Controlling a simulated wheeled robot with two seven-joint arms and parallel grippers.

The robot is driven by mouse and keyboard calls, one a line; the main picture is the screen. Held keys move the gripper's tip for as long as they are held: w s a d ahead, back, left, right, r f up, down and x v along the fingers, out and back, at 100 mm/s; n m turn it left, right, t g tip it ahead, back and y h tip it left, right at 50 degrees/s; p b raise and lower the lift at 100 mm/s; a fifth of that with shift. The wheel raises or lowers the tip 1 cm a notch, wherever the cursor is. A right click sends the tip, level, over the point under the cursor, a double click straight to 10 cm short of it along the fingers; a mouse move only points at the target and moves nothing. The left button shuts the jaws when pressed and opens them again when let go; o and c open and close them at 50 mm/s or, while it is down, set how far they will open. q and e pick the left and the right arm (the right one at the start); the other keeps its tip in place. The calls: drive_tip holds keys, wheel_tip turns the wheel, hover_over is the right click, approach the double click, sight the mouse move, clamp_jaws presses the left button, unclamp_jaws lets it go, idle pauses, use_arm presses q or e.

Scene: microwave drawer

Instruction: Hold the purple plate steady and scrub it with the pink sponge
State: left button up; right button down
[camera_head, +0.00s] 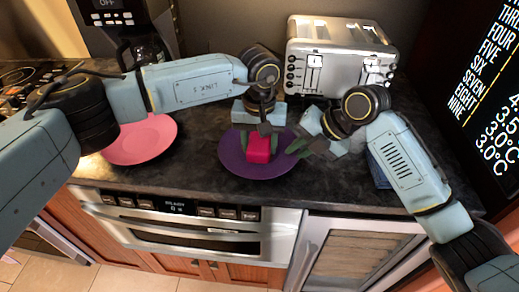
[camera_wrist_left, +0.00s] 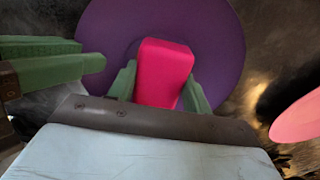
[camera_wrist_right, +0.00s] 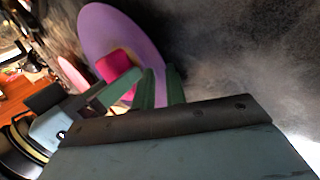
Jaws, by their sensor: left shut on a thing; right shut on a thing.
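The purple plate (camera_head: 237,166) lies on the dark counter near its front edge. The pink sponge (camera_head: 259,150) is on or just above the middle of the plate. My left gripper (camera_head: 260,144) is shut on the sponge; in the left wrist view its green fingers flank the sponge (camera_wrist_left: 165,72) over the plate (camera_wrist_left: 215,45). My right gripper (camera_head: 298,147) is at the plate's right rim, its fingers shut on that rim. In the right wrist view the right fingers (camera_wrist_right: 160,88) meet the plate (camera_wrist_right: 108,30), with the sponge (camera_wrist_right: 118,66) beyond.
A pink plate (camera_head: 146,142) lies on the counter to the left, partly behind my left arm. A silver toaster (camera_head: 338,55) stands at the back, and a coffee maker (camera_head: 125,30) at the back left. An oven front (camera_head: 195,230) is below the counter edge.

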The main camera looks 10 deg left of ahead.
use_arm(q)
drive_tip(key=shift+w+a+f, duration=0.1)
drive_tip(key=shift+w+f, duration=0.1)
drive_tip(key=shift+w, duration=0.45)
use_arm(e)
drive_tip(key=shift+s, duration=0.1)
use_arm(q)
drive_tip(key=shift+s, duration=0.9)
drive_tip(key=shift+w+r, duration=0.2)
drive_tip(key=shift+w, duration=0.75)
drive_tip(key=shift+s+f, duration=0.15)
drive_tip(key=shift+s, duration=0.7)
use_arm(e)
drive_tip(key=shift+f, duration=0.1)
use_arm(q)
drive_tip(key=shift+w, duration=0.85)
drive_tip(key=shift+s, duration=0.9)
drive_tip(key=shift+w, duration=0.85)
drive_tip(key=shift+s, duration=0.9)
